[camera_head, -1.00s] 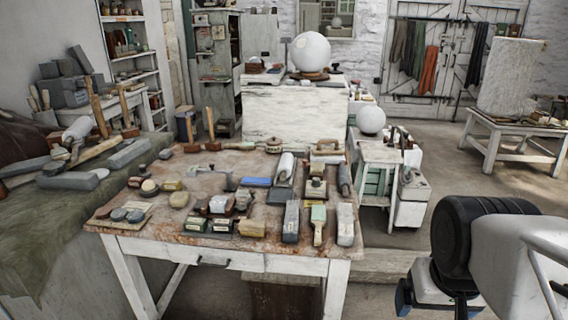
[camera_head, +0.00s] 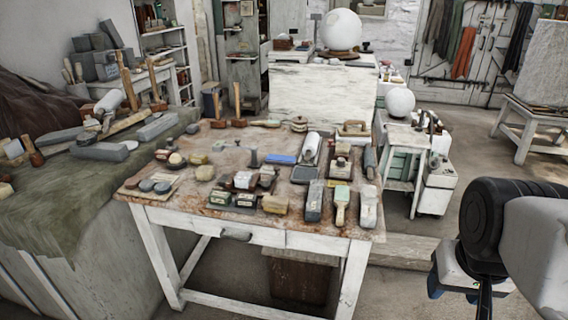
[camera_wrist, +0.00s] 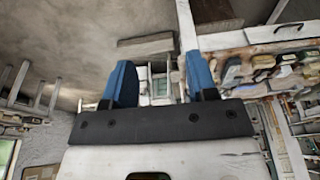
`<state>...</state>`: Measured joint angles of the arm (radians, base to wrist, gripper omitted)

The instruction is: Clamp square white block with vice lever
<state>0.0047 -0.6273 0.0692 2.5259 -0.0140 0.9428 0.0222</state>
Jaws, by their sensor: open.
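On the worn wooden table (camera_head: 210,212) in the head view, a small dark and reddish device with a pale piece (camera_head: 243,180) at it stands among the tools; it may be the vice with the white block, but it is too small to tell. No lever can be made out. My gripper (camera_wrist: 161,80) shows two blue fingers spread apart with nothing between them in the wrist view. In the head view my arm is at the lower right, off the table's right side, far from the device.
Several blocks, brushes and tools crowd the tabletop. A draped bench (camera_head: 60,190) stands on the left. A small white stand (camera_head: 404,145) with a plaster sphere (camera_head: 400,102) is behind right. A large sphere (camera_head: 341,30) rests on a white chest (camera_head: 322,98). Floor is open at right.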

